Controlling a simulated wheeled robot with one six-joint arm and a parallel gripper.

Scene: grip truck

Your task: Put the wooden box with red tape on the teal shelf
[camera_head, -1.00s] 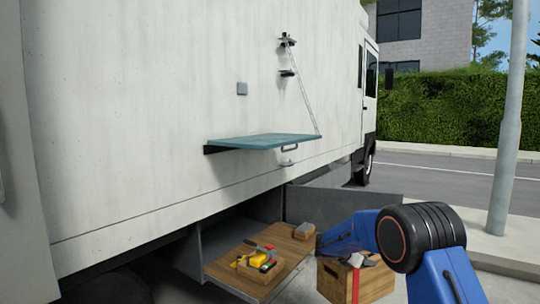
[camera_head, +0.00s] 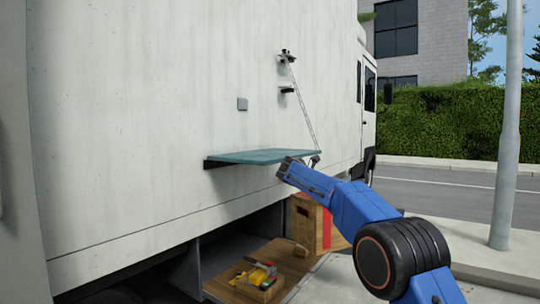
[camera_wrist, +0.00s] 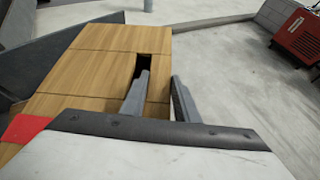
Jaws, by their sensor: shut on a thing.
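The wooden box with red tape (camera_head: 308,226) hangs above the far part of the pull-out drawer, lower than the teal shelf (camera_head: 250,157) and close to the truck side. Its red tape and a dark hand slot show. In the wrist view the box (camera_wrist: 85,80) fills the left, with red tape at the lower left. My gripper (camera_wrist: 160,76) is shut on the box's wall, one finger at the hand slot and the other outside. In the head view my arm hides the fingers. The shelf top is bare and folded out level from the truck wall.
A chain runs from the wall to the shelf's right end. A lamp post (camera_head: 508,130) stands right. A red machine (camera_wrist: 300,38) shows in the wrist view.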

